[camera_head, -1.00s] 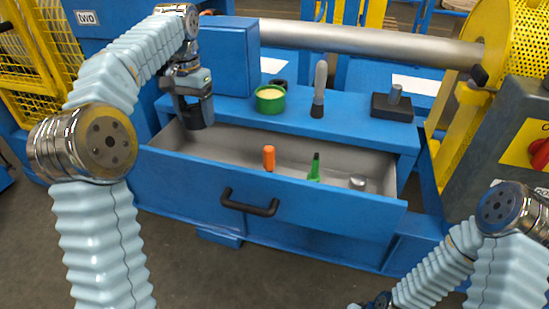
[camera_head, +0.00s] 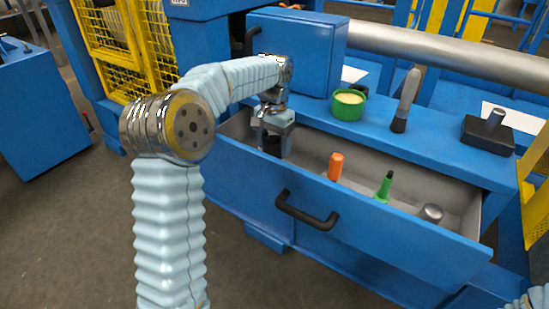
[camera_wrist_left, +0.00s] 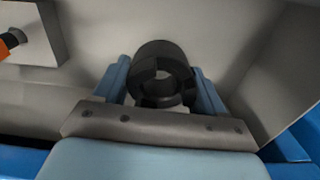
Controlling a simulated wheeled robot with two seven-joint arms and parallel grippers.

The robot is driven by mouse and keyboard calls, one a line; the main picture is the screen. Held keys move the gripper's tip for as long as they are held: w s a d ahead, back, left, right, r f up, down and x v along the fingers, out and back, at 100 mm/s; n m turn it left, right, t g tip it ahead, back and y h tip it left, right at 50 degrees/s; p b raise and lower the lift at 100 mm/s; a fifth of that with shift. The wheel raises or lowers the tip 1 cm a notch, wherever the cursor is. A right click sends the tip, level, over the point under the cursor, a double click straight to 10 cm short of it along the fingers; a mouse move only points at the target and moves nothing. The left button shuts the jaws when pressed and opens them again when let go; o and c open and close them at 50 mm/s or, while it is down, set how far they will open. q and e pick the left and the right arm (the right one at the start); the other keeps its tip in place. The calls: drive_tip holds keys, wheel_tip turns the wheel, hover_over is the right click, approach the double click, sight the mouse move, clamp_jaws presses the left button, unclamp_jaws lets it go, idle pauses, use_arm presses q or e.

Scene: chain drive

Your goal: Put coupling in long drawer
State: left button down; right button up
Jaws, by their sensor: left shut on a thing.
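The long drawer (camera_head: 345,226) is pulled open, its blue front and black handle facing me. My left gripper (camera_head: 271,147) reaches down into the drawer's left end. In the left wrist view, my left gripper (camera_wrist_left: 165,92) is shut on the coupling (camera_wrist_left: 163,72), a short dark grey ring with a round hole. The coupling is between the two blue fingers, over the drawer's grey interior; I cannot tell whether it touches the floor. In the head view the coupling is mostly hidden by the gripper. My right gripper is not in view.
In the drawer, right of the gripper, are an orange-handled thing (camera_head: 335,166), a green pointed thing (camera_head: 383,187) and a grey metal cylinder (camera_head: 431,213). On the ledge behind stand a green cup (camera_head: 348,104), a grey-handled tool (camera_head: 406,100) and a dark block (camera_head: 488,134).

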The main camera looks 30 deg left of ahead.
use_arm(q)
drive_tip(key=shift+f+b, duration=0.45)
drive_tip(key=shift+f, duration=1.6)
drive_tip(key=shift+f, duration=0.15)
drive_tip(key=shift+c, duration=0.5)
unclamp_jaws()
wheel_tip(320, 180, up, 12)
drive_tip(key=p, duration=0.3)
